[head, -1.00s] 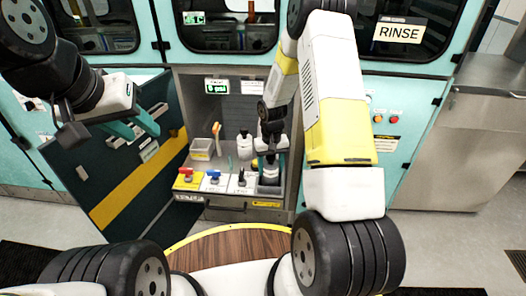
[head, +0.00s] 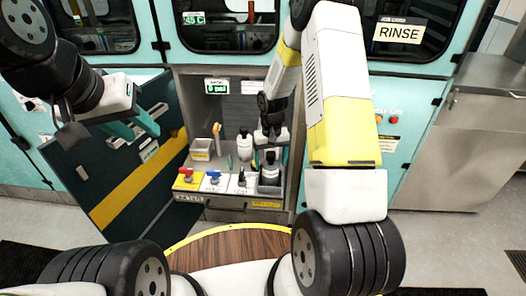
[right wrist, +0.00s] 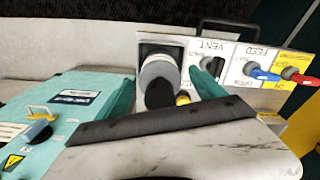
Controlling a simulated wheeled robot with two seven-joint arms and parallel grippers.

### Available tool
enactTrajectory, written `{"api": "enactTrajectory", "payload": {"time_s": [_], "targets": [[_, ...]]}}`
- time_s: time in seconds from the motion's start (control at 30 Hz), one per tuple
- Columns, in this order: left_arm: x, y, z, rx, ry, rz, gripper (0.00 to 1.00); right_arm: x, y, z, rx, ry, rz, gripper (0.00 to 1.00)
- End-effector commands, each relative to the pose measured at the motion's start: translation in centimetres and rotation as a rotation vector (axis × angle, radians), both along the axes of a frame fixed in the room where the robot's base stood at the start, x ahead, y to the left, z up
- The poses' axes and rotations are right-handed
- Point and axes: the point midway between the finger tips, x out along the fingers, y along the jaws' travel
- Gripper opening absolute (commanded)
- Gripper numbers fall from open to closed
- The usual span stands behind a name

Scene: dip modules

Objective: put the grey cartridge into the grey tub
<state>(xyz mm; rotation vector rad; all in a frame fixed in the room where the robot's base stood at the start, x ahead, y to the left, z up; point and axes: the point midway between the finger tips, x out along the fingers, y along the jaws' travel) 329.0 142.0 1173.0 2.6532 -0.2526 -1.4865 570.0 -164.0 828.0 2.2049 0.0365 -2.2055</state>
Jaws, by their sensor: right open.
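The grey cartridge (right wrist: 157,68), with a black knob on its end, stands in the grey tub (right wrist: 176,44) in the right wrist view. In the head view the cartridge (head: 270,168) rises out of the tub (head: 268,191) at the right end of the shelf front. My right gripper (head: 271,150) is just above it, and part of it is hidden by the gripper. In the right wrist view its teal fingers (right wrist: 162,80) are spread, one each side of the knob, with gaps. My left gripper (head: 134,128) is open and empty at the left, before the dark door.
A white bottle (head: 244,146) stands behind the row of valves with red (head: 186,173), blue (head: 214,176) and black (head: 241,178) handles. A small pale bin (head: 201,149) sits at the back left of the bay. The bay's side walls are close.

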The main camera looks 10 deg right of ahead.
Motion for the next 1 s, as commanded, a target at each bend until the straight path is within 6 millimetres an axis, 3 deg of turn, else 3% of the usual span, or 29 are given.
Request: {"api": "enactTrajectory", "payload": {"time_s": [0.1, 0.3, 0.57, 0.63, 0.77, 1.0], "targets": [[0.0, 0.0, 0.0, 0.000, 0.000, 0.000, 0.36, 0.1, 0.0, 2.9, -0.001, -0.006, 0.001, 0.79], [0.0, 0.0, 0.0, 0.000, 0.000, 0.000, 0.36, 0.1, 0.0, 6.8, -0.001, -0.003, 0.001, 0.79], [0.0, 0.0, 0.0, 0.000, 0.000, 0.000, 0.36, -0.1, 0.0, 9.7, 0.001, -0.007, 0.001, 0.79], [0.0, 0.0, 0.0, 0.000, 0.000, 0.000, 0.36, -0.4, 0.0, 11.2, 0.004, -0.025, 0.000, 0.79], [0.0, 0.0, 0.0, 0.000, 0.000, 0.000, 0.36, -2.0, 0.1, 16.3, 0.019, -0.089, -0.003, 0.79], [0.0, 0.0, 0.0, 0.000, 0.000, 0.000, 0.36, -8.7, 0.5, 26.4, 0.067, -0.248, -0.004, 0.79]]}}
